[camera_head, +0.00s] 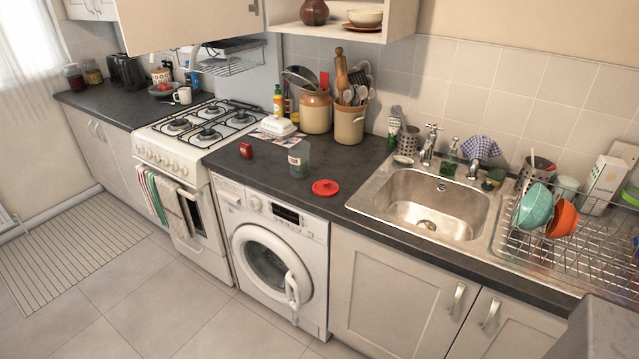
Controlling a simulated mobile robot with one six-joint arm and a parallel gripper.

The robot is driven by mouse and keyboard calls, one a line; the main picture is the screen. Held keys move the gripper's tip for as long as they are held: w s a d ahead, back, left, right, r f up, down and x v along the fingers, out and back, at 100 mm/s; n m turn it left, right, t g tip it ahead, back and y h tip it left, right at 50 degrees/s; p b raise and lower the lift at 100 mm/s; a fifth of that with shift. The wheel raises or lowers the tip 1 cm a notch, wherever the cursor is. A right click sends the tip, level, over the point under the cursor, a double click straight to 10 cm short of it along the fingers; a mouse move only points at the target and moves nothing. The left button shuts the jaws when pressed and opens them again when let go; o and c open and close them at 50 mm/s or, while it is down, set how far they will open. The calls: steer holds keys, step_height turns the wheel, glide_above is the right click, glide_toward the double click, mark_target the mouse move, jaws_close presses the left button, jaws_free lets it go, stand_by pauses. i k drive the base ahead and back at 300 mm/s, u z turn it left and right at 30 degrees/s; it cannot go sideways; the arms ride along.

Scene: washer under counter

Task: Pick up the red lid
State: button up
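The red lid (325,188) lies flat on the dark countertop (347,160), near its front edge above the washing machine. It is round, with a small raised part in the middle. A clear jar (299,160) with something green low inside stands just behind and left of the lid, apart from it. Nothing covers the lid. My gripper is not in view. A grey shape at the bottom right corner may be part of my own body; I cannot tell.
Stoneware crocks (349,122) stand behind. The sink (433,200) and dish rack (580,245) are to the right, the gas stove (200,125) to the left. The washing machine (272,255) is below.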

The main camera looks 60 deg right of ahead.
mark_target(325, 189)
steer(key=i, duration=0.9)
steer(key=z, duration=0.05)
